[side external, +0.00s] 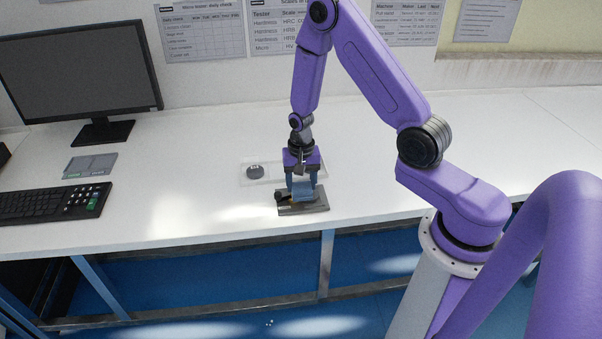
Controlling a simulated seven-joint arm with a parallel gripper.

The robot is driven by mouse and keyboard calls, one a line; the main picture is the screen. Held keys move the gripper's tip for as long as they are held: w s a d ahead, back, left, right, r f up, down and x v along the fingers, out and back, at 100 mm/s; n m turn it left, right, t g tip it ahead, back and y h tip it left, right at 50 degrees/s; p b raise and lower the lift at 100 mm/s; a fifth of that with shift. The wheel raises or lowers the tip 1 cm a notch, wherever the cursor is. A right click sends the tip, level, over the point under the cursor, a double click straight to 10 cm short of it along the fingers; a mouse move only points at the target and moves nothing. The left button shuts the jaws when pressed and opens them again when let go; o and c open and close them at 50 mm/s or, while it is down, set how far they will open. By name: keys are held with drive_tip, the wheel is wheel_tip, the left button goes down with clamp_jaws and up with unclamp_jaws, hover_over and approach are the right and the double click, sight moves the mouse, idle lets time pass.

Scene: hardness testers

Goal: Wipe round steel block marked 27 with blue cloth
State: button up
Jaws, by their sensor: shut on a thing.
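My gripper (303,194) points down over the front middle of the bench, low above a grey metal plate (318,208). It is shut on the blue cloth (303,187), which shows as a muted blue patch between and below the fingers. I cannot tell whether the cloth touches the plate. A small round steel block (255,171) sits behind and left of my gripper, on a pale, clear tray (262,182). Its marking is too small to read. A dark small piece (281,197) stands at the plate's left end, partly beside the fingers.
A monitor (80,65), a keyboard (55,203) and a flat grey pad (90,165) occupy the left of the bench. The white bench top (480,130) is clear at the right. Its front edge lies close in front of the plate. Printed sheets (200,30) hang on the back wall.

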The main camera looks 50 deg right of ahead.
sight(317, 190)
drive_tip(key=s+d, duration=0.2)
drive_tip(key=s, duration=0.1)
drive_tip(key=shift+d, duration=0.4)
drive_tip(key=shift+w+a, duration=1.45)
drive_tip(key=shift+w, duration=0.05)
drive_tip(key=shift+s+d, duration=1.5)
drive_tip(key=shift+s, duration=0.15)
drive_tip(key=shift+w+a, duration=1.55)
drive_tip(key=shift+w, duration=0.15)
drive_tip(key=shift+s+d, duration=1.6)
drive_tip(key=shift+s, duration=0.15)
drive_tip(key=shift+w+a, duration=1.55)
drive_tip(key=shift+w, duration=0.15)
drive_tip(key=s+d, duration=0.2)
drive_tip(key=s, duration=0.1)
drive_tip(key=shift+d, duration=0.4)
drive_tip(key=shift+s+d+r, duration=0.15)
drive_tip(key=shift+r, duration=3.95)
